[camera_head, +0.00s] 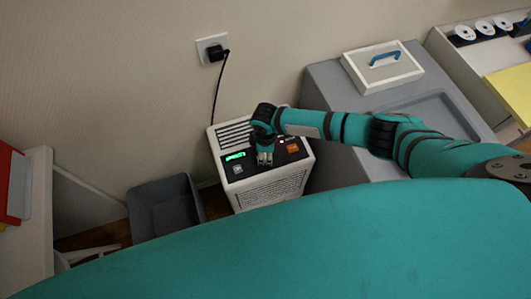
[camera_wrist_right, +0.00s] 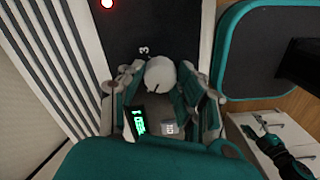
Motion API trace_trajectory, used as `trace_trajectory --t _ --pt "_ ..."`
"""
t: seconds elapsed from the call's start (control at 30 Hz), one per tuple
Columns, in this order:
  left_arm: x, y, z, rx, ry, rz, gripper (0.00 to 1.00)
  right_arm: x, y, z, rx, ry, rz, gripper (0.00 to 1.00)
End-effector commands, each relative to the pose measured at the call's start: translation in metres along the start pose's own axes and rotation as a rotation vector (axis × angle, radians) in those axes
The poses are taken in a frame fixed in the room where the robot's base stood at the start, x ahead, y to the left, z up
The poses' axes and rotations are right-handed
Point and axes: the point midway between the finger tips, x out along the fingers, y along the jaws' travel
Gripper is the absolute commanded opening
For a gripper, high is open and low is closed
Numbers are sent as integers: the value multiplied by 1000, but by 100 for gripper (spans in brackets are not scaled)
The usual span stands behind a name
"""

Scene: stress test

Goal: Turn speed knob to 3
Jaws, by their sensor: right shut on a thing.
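The speed knob (camera_wrist_right: 162,76) is a round white knob on the dark panel of a white appliance (camera_head: 270,188). A white 3 (camera_wrist_right: 144,50) is printed on the panel just above and left of the knob in the wrist view. A small dark mark shows on the knob, but I cannot tell the exact setting. My right gripper (camera_head: 265,158) reaches down onto the panel; in the wrist view its fingers (camera_wrist_right: 165,100) are either side of the knob, shut on it. What seems to be my left gripper (camera_wrist_right: 262,137) shows small at the wrist view's lower right.
The panel has a green display (camera_head: 235,156), an orange button (camera_head: 292,148) and a red light (camera_wrist_right: 107,3). A black cord runs up to a wall socket (camera_head: 212,48). A grey bin (camera_head: 165,205) stands left; a grey cabinet (camera_head: 330,95) stands close on the right.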

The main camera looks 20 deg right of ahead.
Motion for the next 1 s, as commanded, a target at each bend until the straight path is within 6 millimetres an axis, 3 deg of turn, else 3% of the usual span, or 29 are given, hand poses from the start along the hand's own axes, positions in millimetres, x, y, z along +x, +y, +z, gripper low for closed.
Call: trace_trajectory --t 0.47,1.0 --pt "-16 0 -1 0 0 0 61 -2 -2 0 163 0 -5 1" --pt "-50 0 -5 0 0 1 61 -3 -2 0 664 -2 -6 1"
